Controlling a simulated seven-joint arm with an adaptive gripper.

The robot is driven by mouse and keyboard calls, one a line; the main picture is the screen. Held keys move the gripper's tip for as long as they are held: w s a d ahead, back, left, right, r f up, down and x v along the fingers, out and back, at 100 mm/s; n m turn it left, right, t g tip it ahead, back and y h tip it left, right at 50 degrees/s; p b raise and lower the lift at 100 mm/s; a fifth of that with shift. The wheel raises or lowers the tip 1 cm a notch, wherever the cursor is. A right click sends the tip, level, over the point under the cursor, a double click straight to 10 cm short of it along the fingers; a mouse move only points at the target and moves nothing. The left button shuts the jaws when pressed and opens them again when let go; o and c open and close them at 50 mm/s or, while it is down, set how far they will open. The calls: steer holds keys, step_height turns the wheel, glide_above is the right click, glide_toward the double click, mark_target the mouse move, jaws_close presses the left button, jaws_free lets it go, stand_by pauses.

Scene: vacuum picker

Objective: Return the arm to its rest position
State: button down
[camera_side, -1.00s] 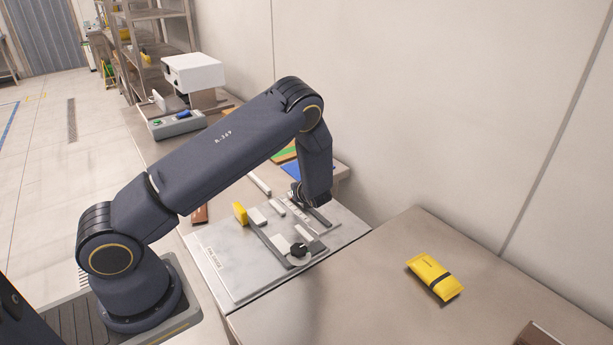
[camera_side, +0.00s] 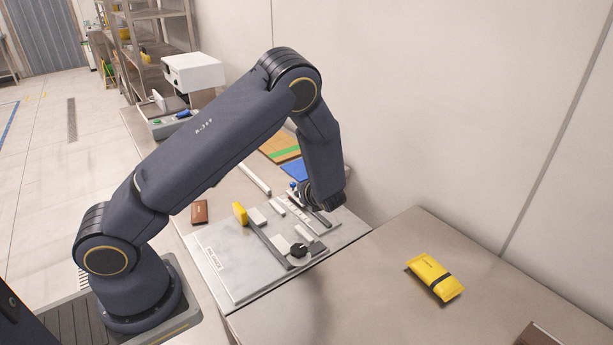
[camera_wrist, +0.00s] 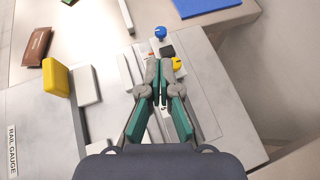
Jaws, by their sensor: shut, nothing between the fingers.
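My arm reaches over the bench in the side view, with its wrist above the back part of the grey fixture plate (camera_side: 222,262). My gripper (camera_wrist: 161,66) shows in the wrist view with its fingers together and nothing between them. It is over the plate's long rails and light blocks. In the side view the fingers are hidden behind the wrist. How high the fingertips are above the plate is hard to tell.
A yellow block (camera_side: 240,213) and a black knob (camera_side: 299,250) stand on the plate. A blue knob (camera_wrist: 160,32) is close beyond the fingertips. A wall runs behind.

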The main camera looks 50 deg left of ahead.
steer(key=s+r+n+h, duration=0.1)
steer(key=s+r+n, duration=0.35)
steer(key=r, duration=0.65)
steer(key=s+r+n+h, duration=0.25)
steer(key=r+n, duration=0.35)
steer(key=r, duration=0.5)
steer(key=s+d+r+n+t+h, duration=0.1)
steer(key=s+d+r+n, duration=0.15)
steer(key=s, duration=0.25)
steer(key=s+d+r+n+h, duration=0.1)
steer(key=s+d+n+h, duration=0.15)
steer(key=s, duration=0.25)
steer(key=s+d+f+n+h, duration=0.2)
steer(key=s+d+n+h, duration=0.2)
steer(key=d, duration=0.6)
steer(key=s+n, duration=0.2)
steer(key=s, duration=0.1)
steer(key=shift+d+f+t, duration=0.15)
steer(key=shift+t, duration=0.25)
